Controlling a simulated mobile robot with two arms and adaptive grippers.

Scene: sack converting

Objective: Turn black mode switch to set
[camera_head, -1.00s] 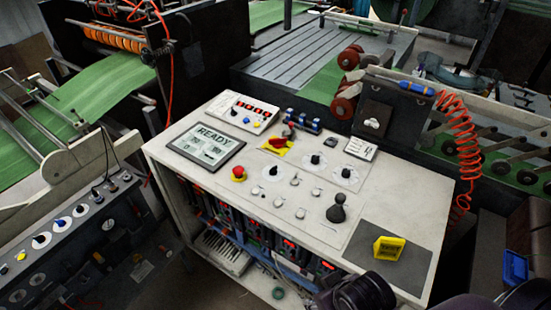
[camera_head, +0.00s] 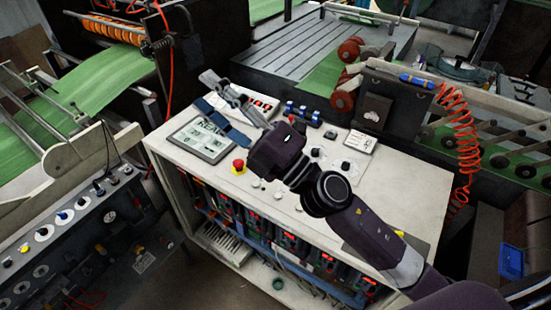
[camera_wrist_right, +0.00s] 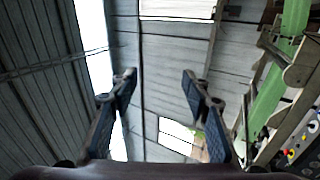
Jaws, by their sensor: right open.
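Black rotary knobs sit on white dials on the white console (camera_head: 215,182). One black knob (camera_head: 315,153) and another black knob (camera_head: 345,166) show right of my right gripper (camera_head: 203,91). I cannot read labels to tell which is the mode switch. A third dial, on the left of the row, is hidden behind my gripper. The right gripper is open and empty, its fingers pointing up-left above the display (camera_head: 205,139). In the right wrist view the open fingers (camera_wrist_right: 158,78) point towards the roof. My left gripper is not in view.
A red mushroom button (camera_head: 239,166) stands on the console near my gripper. A coiled red hose (camera_head: 465,140) hangs at the right. A second control panel (camera_head: 65,230) stands at the left. My arm covers the console's front right part.

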